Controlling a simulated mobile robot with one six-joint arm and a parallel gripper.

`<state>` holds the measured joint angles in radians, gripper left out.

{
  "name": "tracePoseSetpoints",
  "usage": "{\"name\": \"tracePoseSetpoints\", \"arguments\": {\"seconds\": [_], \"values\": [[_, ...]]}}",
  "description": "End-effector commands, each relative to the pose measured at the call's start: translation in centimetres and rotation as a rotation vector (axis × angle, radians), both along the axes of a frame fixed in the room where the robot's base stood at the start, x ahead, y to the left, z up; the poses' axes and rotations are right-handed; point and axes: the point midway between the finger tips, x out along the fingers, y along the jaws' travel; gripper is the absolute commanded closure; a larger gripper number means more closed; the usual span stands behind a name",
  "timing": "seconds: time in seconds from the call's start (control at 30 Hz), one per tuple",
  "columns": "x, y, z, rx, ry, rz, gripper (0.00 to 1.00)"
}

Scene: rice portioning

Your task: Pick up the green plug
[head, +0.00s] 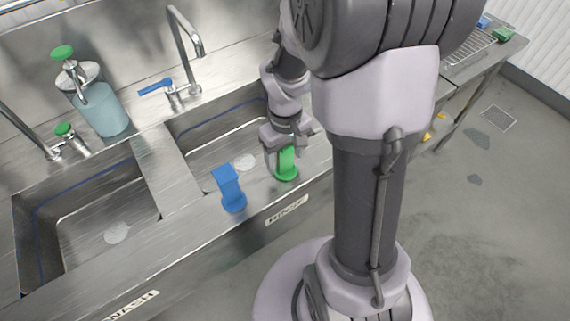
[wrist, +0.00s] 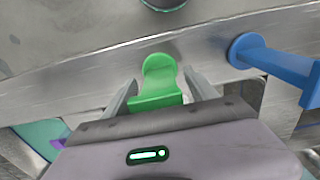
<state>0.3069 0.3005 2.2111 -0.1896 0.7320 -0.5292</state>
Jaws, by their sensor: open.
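The green plug (head: 287,170) stands on the steel front ledge of the right sink in the head view, its round base down and its handle up. In the wrist view the green plug (wrist: 158,80) shows between the two fingers of my gripper (wrist: 160,92). My gripper (head: 285,150) is open, with its fingers on either side of the plug's handle. I cannot tell whether a finger touches it. A blue plug (head: 230,188) stands on the same ledge to the left, and also shows at the right in the wrist view (wrist: 275,62).
Two steel sink basins (head: 100,215) lie left of my arm, with taps (head: 185,60) behind them. A soap dispenser (head: 98,105) with a green top stands at the back left. A wire rack (head: 468,50) with small blue and green items is at the upper right.

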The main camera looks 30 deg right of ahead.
Motion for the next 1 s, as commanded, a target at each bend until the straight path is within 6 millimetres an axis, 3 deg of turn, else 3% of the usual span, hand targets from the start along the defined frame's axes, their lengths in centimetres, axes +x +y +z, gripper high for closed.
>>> {"name": "tracePoseSetpoints", "arguments": {"seconds": [0.07,0.4,0.73,1.0], "values": [[0.0,0.0,0.1,0.000,0.000,0.000,0.36],[0.0,0.0,0.2,0.000,0.000,0.000,1.00],[0.1,0.0,0.6,0.000,-0.001,0.000,1.00],[0.1,0.0,4.2,0.000,-0.003,0.000,1.00]]}}
